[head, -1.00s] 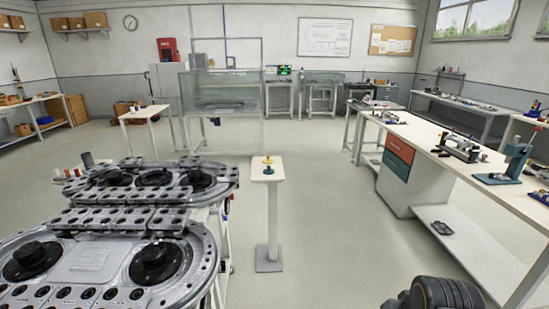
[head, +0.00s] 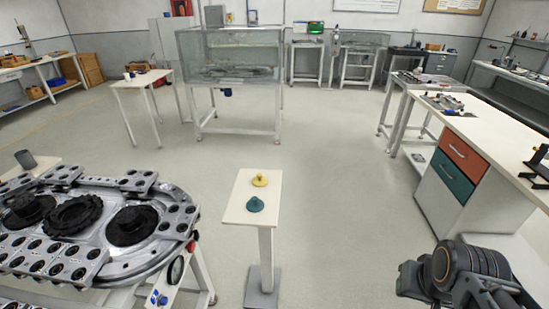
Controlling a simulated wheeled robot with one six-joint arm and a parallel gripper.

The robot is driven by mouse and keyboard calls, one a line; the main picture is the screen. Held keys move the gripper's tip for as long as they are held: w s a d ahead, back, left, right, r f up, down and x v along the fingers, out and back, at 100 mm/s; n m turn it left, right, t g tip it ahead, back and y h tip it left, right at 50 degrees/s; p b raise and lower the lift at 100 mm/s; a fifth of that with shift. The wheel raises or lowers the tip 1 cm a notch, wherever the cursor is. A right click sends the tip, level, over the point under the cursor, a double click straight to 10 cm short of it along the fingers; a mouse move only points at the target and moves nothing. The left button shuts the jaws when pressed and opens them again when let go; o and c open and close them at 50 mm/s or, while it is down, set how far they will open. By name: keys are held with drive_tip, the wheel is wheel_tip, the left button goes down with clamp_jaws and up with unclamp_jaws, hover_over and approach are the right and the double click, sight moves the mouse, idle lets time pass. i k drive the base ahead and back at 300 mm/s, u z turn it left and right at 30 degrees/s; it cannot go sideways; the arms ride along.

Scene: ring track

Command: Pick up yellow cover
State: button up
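The yellow cover (head: 261,180) is a small knobbed disc. It sits on the white top of a narrow pedestal stand (head: 238,209) in the middle of the head view. A teal cover (head: 255,204) of similar shape sits just in front of it, on the same top. My gripper (head: 405,282) is at the lower right, apart from the stand and well to its right. It is dark and partly cut off, and its fingers are not clear enough to tell whether they are open or shut.
The ring track (head: 150,257) with dark wheels fills the lower left, close to the stand. A workbench with red and teal drawers (head: 459,155) stands at the right. A glass tank (head: 229,55) and a small white table (head: 142,80) are behind. The floor right of the stand is clear.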

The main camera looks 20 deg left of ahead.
sight(259, 181)
drive_tip(key=i, duration=1.5)
drive_tip(key=u, duration=3.55)
drive_tip(key=i, duration=0.5)
drive_tip(key=z, duration=0.05)
